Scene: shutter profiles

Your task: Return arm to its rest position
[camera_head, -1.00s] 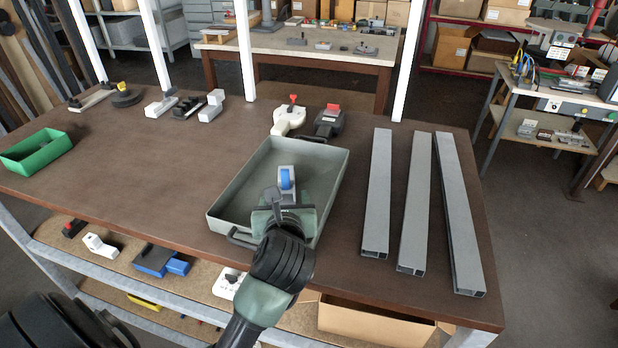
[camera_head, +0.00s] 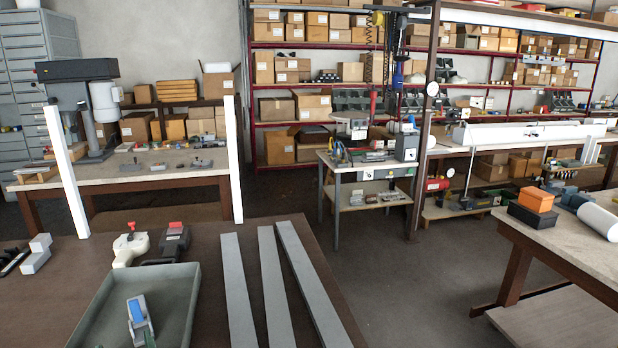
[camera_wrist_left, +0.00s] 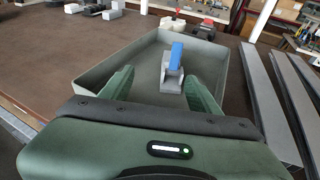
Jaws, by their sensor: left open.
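My left gripper (camera_wrist_left: 160,92) shows in the left wrist view, with its two green fingers spread apart and nothing between them. It is over the near part of the grey-green tray (camera_wrist_left: 106,66). A grey part with a blue top (camera_wrist_left: 172,70) stands in the tray beyond the fingertips, apart from them. In the head view the tray (camera_head: 178,305) is at the bottom left, with the blue-topped part (camera_head: 140,322) inside it. My right gripper is in neither current view.
Three grey profiles (camera_head: 239,290) lie on the brown table right of the tray. A white clamp with a red top (camera_head: 130,246) and a dark one (camera_head: 175,240) sit behind the tray. Another bench (camera_head: 575,240) stands at the right. Dark floor lies between.

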